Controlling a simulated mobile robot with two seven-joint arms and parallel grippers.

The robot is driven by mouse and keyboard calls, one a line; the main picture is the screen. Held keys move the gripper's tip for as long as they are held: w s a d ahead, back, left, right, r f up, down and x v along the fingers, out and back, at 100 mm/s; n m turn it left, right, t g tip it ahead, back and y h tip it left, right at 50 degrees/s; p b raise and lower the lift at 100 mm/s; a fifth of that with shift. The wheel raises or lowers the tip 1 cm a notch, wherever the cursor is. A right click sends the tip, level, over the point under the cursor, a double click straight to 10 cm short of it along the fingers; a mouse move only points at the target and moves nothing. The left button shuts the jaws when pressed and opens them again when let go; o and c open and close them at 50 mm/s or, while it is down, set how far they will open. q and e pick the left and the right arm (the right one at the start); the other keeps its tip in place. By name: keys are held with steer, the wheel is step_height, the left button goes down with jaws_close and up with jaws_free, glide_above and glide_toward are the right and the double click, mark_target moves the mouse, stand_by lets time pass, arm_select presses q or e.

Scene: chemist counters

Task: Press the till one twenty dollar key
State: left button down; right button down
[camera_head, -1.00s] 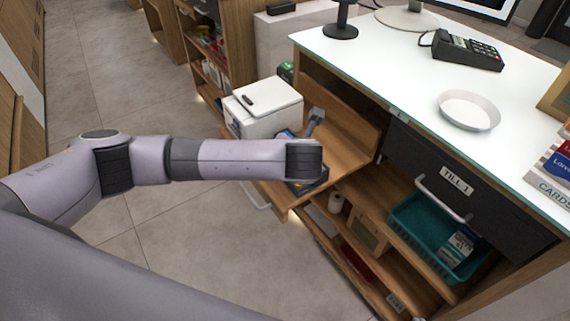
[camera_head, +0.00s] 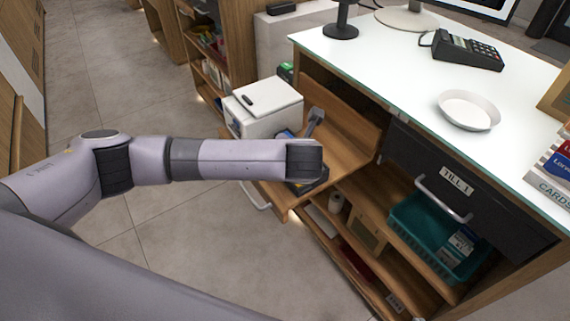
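A black drawer front labelled TILL 1 (camera_head: 505,211) with a pale bar handle sits under the glass counter top, and it looks shut. A black keypad device (camera_head: 467,50) with a cord stands on the counter at the upper right. Its keys are too small to read, and I cannot make out a twenty dollar key. My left arm reaches in from the left and ends in a dark wrist in front of the wooden shelf, well apart from the keypad device. My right gripper is not in view.
A white round dish (camera_head: 468,110) stands on the counter, with card boxes (camera_head: 552,172) at its right edge. A white box-like unit (camera_head: 264,106) stands behind my wrist. A teal basket (camera_head: 412,237) sits on the shelf below the drawer. Open tiled floor lies to the left.

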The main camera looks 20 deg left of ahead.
arm_select(q)
steer(key=shift+f, duration=0.1)
steer(key=shift+f+p, duration=0.25)
steer(key=shift+p, duration=0.1)
